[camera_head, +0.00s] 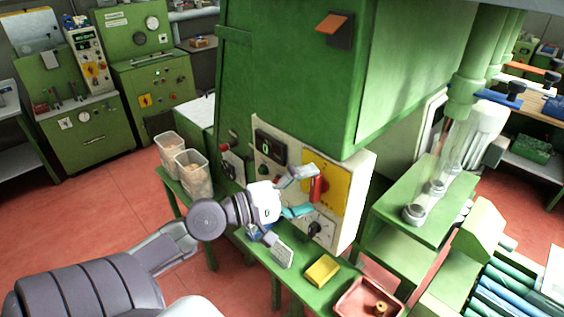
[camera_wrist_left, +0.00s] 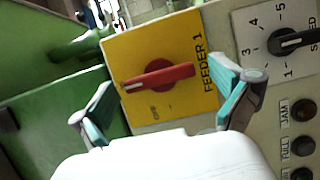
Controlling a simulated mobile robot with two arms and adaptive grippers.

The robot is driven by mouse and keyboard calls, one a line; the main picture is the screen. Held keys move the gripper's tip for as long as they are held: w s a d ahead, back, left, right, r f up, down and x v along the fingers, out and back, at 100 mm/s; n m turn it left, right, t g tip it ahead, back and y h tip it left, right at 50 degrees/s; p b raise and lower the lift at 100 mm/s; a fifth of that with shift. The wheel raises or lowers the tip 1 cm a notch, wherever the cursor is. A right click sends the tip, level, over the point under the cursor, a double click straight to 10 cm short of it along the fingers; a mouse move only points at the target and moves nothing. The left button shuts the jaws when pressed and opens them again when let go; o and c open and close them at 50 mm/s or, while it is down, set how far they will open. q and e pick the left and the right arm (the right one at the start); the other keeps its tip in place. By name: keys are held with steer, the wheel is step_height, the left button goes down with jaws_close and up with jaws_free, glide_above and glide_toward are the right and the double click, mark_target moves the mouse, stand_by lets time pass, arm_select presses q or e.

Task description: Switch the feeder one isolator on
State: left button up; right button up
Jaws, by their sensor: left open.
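The feeder one isolator is a red rotary handle (camera_head: 319,188) on a yellow plate (camera_head: 338,180) on the front of a cream control box. In the left wrist view the red handle (camera_wrist_left: 160,76) lies nearly level, with a white mark at its left end. The yellow plate (camera_wrist_left: 140,52) there reads "FEEDER 1", with small, blurred markings below the handle. My left gripper (camera_head: 303,192) is open in front of the plate. In the left wrist view its two fingers (camera_wrist_left: 164,78) stand on either side of the handle, apart from it. My right gripper is not in view.
A "SPEED" dial (camera_wrist_left: 290,42) and several lamps, one marked "JAM" (camera_wrist_left: 303,110), sit beside the plate. A black display (camera_head: 270,147) is also on the box. Below are a yellow block (camera_head: 322,270) and a reddish tray (camera_head: 352,309). Clear bins (camera_head: 193,172) stand left.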

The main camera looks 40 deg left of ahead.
arm_select(q)
steer(key=v, duration=1.1)
